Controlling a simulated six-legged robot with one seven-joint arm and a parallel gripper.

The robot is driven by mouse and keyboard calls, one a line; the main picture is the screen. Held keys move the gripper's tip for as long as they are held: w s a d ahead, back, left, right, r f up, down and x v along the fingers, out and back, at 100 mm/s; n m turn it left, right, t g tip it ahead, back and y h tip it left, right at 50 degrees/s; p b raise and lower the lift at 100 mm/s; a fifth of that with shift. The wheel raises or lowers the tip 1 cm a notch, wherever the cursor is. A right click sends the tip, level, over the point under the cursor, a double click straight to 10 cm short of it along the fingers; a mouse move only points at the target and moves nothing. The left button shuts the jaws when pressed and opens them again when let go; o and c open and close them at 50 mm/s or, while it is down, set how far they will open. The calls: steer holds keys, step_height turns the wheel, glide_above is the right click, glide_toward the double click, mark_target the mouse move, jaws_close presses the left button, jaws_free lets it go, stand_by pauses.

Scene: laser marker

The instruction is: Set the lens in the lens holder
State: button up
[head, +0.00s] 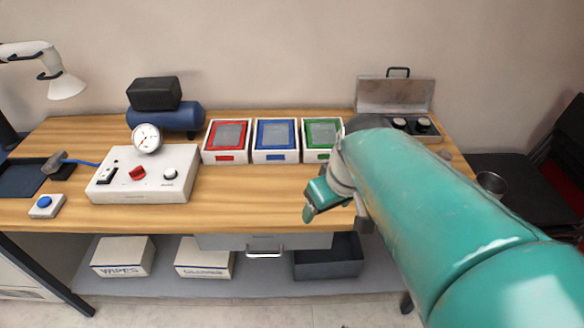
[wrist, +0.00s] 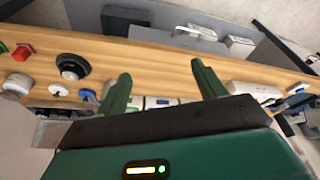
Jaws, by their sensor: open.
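My gripper (head: 336,212) hangs in front of the table's front edge in the head view, fingers apart. In the wrist view my gripper's two green fingers (wrist: 163,88) are spread with nothing between them. A round black piece with a lighter ring (wrist: 72,67) stands on the table to the left of the fingers in the wrist view; it may be the lens holder, but I cannot tell. My arm hides that area in the head view. An open metal case (head: 395,95) at the back right holds dark round pieces (head: 423,125). I cannot clearly make out the lens.
Trays in red (head: 227,142), blue (head: 275,141) and green (head: 322,139) stand at mid-table. A white control box (head: 140,190) with a gauge (head: 146,138) is left. A red block (wrist: 22,52) and white cylinder (wrist: 19,83) show in the wrist view. The front middle is clear.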

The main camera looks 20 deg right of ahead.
steer(key=s+a+r+m+t, duration=0.2)
steer(key=s+a+r, duration=0.1)
steer(key=s+a, duration=0.1)
steer(key=shift+a+r+h, duration=0.15)
steer(key=shift+r+h, duration=0.15)
steer(key=shift+h, duration=0.1)
steer(key=shift+s, duration=0.1)
stand_by(0.9)
